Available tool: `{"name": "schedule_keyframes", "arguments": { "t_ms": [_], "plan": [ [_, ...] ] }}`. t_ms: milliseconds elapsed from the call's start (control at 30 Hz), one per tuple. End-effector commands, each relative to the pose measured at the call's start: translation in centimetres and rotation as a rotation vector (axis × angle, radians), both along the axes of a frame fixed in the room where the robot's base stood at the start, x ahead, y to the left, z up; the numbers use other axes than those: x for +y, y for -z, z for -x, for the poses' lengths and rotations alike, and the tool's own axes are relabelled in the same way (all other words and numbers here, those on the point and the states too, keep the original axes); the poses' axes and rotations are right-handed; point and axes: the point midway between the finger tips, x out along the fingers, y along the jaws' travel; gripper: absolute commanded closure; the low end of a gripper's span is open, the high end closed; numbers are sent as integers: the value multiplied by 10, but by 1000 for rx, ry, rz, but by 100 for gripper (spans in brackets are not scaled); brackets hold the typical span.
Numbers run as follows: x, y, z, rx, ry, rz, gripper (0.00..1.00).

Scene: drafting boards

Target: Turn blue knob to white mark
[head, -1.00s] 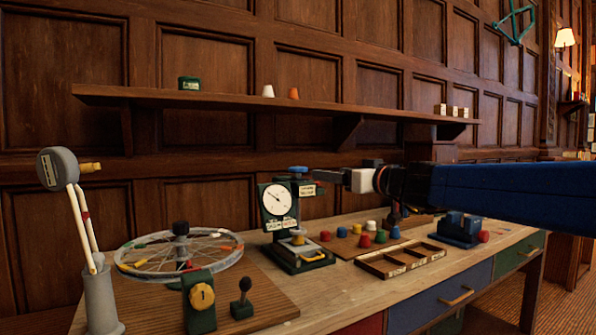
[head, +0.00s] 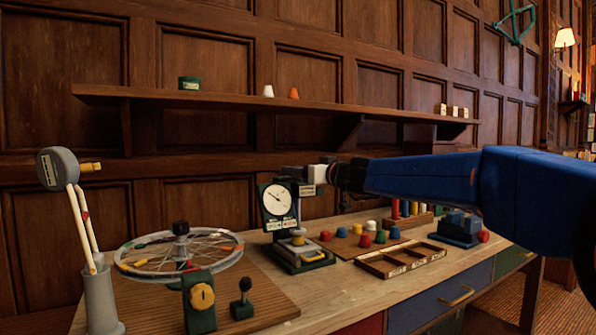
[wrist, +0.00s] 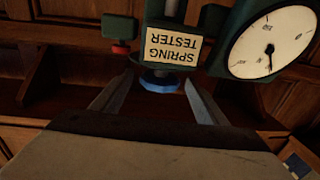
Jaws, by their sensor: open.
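The blue knob (wrist: 160,82) belongs to the spring tester (head: 278,205), a dark green stand with a round white dial and a label. In the wrist view, which shows the label upside down, the knob lies between the two fingertips of my gripper (wrist: 159,92). The fingers are open, one on each side; I cannot tell whether they touch it. In the head view my gripper (head: 298,172) is at the top of the tester and covers the knob. I cannot make out a white mark on or beside the knob.
A spoked wheel (head: 150,262) stands left of the tester. A wooden tray (head: 400,258) and several coloured caps lie to its right, below my arm. A shelf (head: 330,114) runs along the wall above. A green block with a red part (wrist: 120,35) shows near my gripper in the wrist view.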

Motion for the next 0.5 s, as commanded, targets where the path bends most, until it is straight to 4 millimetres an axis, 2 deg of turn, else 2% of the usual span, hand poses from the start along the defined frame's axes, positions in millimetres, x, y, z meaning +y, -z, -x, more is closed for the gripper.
{"name": "schedule_keyframes", "arguments": {
  "t_ms": [200, 500],
  "plan": [
    [11, 0, -15, 0, 1, 0, 33],
    [13, 0, -17, -1, 1, 1, 33]
  ]
}}
